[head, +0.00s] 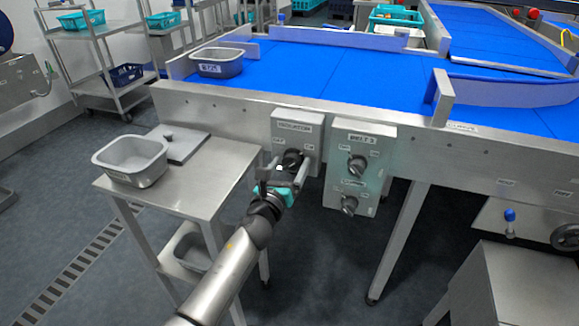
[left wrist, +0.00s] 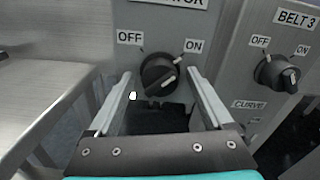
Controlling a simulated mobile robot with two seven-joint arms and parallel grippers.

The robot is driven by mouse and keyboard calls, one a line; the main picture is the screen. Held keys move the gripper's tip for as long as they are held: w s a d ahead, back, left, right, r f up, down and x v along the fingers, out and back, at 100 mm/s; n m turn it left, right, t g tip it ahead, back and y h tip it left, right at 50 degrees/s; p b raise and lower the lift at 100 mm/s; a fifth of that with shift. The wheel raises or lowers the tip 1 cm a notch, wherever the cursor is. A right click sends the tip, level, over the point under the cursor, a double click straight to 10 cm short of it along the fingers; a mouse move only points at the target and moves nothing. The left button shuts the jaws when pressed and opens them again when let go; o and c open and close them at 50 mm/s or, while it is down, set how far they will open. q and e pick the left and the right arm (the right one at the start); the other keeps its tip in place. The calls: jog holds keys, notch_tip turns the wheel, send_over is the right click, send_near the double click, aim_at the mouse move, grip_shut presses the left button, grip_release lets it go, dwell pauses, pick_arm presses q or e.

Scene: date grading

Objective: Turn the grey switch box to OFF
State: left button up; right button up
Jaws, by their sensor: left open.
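The grey switch box (head: 297,126) is fixed to the conveyor's front side. Its label is partly cut off in the left wrist view and ends in "ATOR". Its black knob (left wrist: 159,75) sits below the words OFF at left and ON at right. The knob's white mark points up and right, towards ON. My left gripper (head: 282,172) is in front of this knob. In the left wrist view its open fingers (left wrist: 160,73) stand one on each side of the knob, with gaps visible. Whether the tips reach the knob's depth is hard to tell. My right gripper is not in view.
A second box labelled BELT 3 (head: 359,137) with two knobs hangs close on the right. A steel side table (head: 207,158) with a grey tub (head: 131,161) stands to the left. The blue conveyor belt (head: 330,75) lies behind the boxes.

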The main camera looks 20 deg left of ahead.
pick_arm(q)
grip_shut()
dwell(0.7)
